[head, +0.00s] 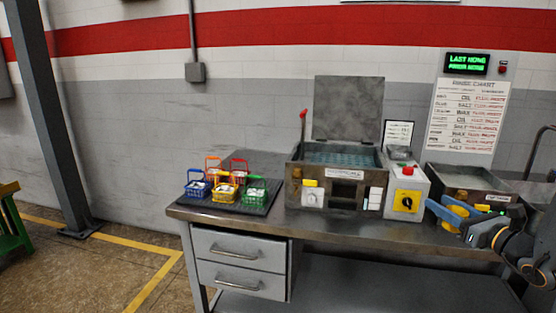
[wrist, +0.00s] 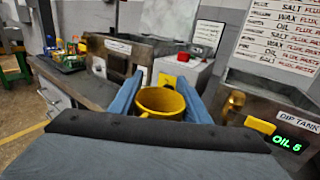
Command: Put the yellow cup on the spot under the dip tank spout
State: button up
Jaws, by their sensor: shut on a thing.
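My gripper (head: 444,206) shows at the right of the head view, over the front of the bench by the dip tank. In the wrist view its two blue fingers are shut on the yellow cup (wrist: 161,102). The cup looks upright and its open rim faces up. I cannot make out the cup in the head view. The dip tank (wrist: 297,119) is to the right of the cup in the wrist view, with a brass spout (wrist: 234,103), a yellow part and a green "OIL 5" display (wrist: 287,142). The spot under the spout is hidden.
A metal tank with a raised lid (head: 347,107) stands mid-bench. Beside it is a control box (head: 407,190) with a red button. Several small coloured baskets sit on a dark mat (head: 232,208) at the left. A sign board (head: 468,115) stands behind the dip tank.

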jog(key=s+a+f+n+g+y, duration=0.1)
jog(key=s+a+f+n+y, duration=0.1)
jog(key=a+f, duration=2.1)
jog(key=s+a+y, duration=0.1)
jog(key=a, duration=0.2)
jog(key=shift+s+f, duration=0.25)
jog(key=shift+f, duration=0.05)
